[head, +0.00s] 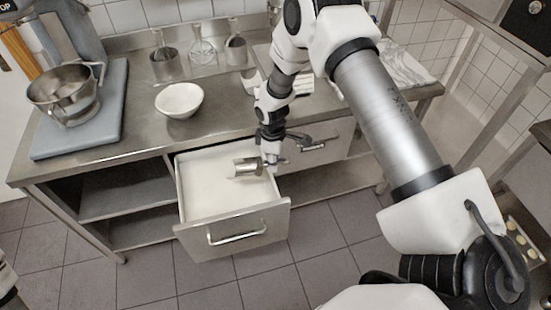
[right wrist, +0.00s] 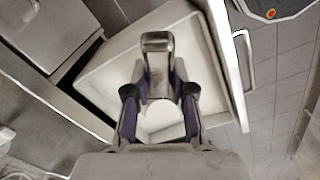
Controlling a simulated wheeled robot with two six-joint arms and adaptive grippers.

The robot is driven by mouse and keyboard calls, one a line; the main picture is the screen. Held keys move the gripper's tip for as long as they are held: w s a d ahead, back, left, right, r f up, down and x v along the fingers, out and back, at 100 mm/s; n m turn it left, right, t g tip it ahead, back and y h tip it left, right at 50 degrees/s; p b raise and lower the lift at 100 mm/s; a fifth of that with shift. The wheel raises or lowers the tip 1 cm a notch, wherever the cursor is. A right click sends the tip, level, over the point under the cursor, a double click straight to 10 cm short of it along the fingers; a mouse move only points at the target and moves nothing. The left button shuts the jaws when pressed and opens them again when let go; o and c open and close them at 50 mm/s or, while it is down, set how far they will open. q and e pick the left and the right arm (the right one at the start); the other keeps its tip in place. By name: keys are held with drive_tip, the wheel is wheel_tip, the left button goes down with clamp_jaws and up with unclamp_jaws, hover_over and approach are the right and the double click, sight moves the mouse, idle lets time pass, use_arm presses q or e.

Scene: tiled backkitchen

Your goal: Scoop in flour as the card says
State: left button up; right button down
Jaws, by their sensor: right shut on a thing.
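A steel drawer (head: 180,195) stands pulled out under the counter, with white flour (head: 215,195) in it. My right gripper (head: 271,158) is over the drawer's right side, shut on a metal scoop (head: 243,168). In the right wrist view the scoop (right wrist: 157,45) sits between the two dark fingers of the gripper (right wrist: 160,92). A white bowl (head: 179,100) stands on the counter. I cannot make out the card for certain. My left gripper is out of view.
A mixer with a steel bowl (head: 62,92) stands at the counter's left end. Several glass vessels (head: 202,50) stand along the back. A second drawer front (head: 320,146) is right of the open one. The floor (head: 190,285) before the drawer is clear.

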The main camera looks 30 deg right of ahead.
drive_tip(key=shift+f+b, duration=0.3)
drive_tip(key=shift+f, duration=0.4)
drive_tip(key=shift+w+a+f+b, duration=0.15)
drive_tip(key=shift+a+f+b, duration=0.05)
drive_tip(key=shift+f+b, duration=0.7)
drive_tip(key=shift+w+a+f+b, duration=0.1)
drive_tip(key=shift+a+f+b, duration=0.05)
drive_tip(key=shift+f+b, duration=0.7)
drive_tip(key=shift+w+a+f+b, duration=0.2)
drive_tip(key=shift+f+b, duration=0.45)
drive_tip(key=shift+f, duration=0.45)
drive_tip(key=shift+f, duration=0.3)
